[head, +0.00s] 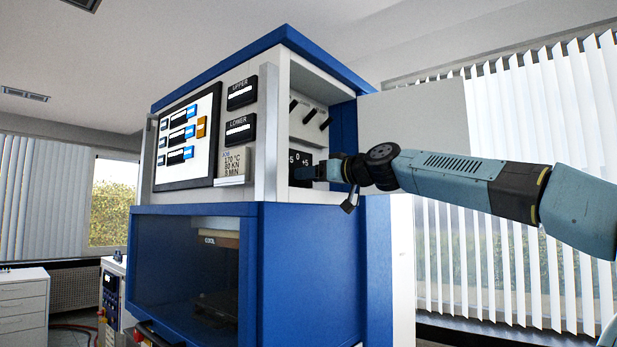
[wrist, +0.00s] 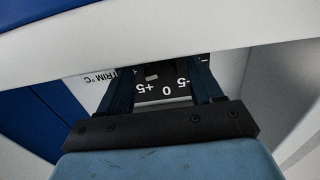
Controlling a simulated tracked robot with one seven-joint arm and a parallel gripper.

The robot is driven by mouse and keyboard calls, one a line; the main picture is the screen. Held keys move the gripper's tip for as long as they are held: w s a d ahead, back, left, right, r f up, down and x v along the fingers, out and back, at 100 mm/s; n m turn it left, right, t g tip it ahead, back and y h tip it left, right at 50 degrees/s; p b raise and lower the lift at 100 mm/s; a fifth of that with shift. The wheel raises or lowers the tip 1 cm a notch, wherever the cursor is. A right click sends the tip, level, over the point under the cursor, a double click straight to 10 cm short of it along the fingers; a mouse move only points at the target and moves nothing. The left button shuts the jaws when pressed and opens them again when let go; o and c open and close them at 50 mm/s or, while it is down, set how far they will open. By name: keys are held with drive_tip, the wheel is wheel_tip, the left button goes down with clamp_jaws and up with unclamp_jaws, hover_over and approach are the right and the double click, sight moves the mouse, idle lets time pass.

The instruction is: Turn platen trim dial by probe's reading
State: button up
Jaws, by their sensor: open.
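The platen trim dial's black scale plate (head: 298,159), marked +5, 0 and -5, sits in a recess on the press's right side. In the wrist view the scale (wrist: 166,91) appears upside down, with "TRIM °C" lettering beside it. My gripper (head: 313,172) reaches into the recess at the dial. In the wrist view the open gripper (wrist: 158,77) has one finger on each side of a dark knob (wrist: 152,72). I cannot tell whether the fingers touch it. The knob's pointer setting is not readable. No probe can be made out.
The blue and white press (head: 312,240) carries a touchscreen (head: 187,137), UPPER (head: 241,93) and LOWER (head: 240,129) displays too small to read, and a card (head: 235,163) reading 170 °C, 80 KN, 8 MIN. Black levers (head: 309,115) stick out above the dial. White panels edge the recess.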

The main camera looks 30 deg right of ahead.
drive_tip(key=shift+w+a, duration=0.2)
drive_tip(key=shift+w, duration=0.45)
drive_tip(key=c, duration=1.1)
